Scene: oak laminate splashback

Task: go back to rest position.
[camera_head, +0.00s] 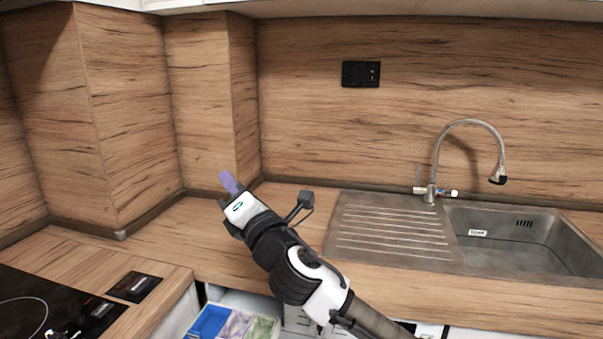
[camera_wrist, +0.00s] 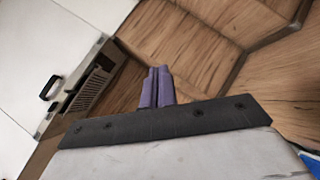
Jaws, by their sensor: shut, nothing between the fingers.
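My gripper (camera_head: 229,182) has purple fingers and is raised above the wooden counter, in front of the corner of the splashback. My arm reaches up to it from the lower right. In the wrist view the two purple fingers (camera_wrist: 157,87) lie side by side, pressed together, with nothing between them. The gripper appears clear of the counter and walls.
The steel sink (camera_head: 520,235) with its drainboard (camera_head: 390,230) and tap (camera_head: 432,175) is at the right. A black hob (camera_head: 40,305) is at lower left. An open drawer (camera_head: 235,322) holding blue, purple and green items sits below the counter. A black socket (camera_head: 361,74) is on the wall.

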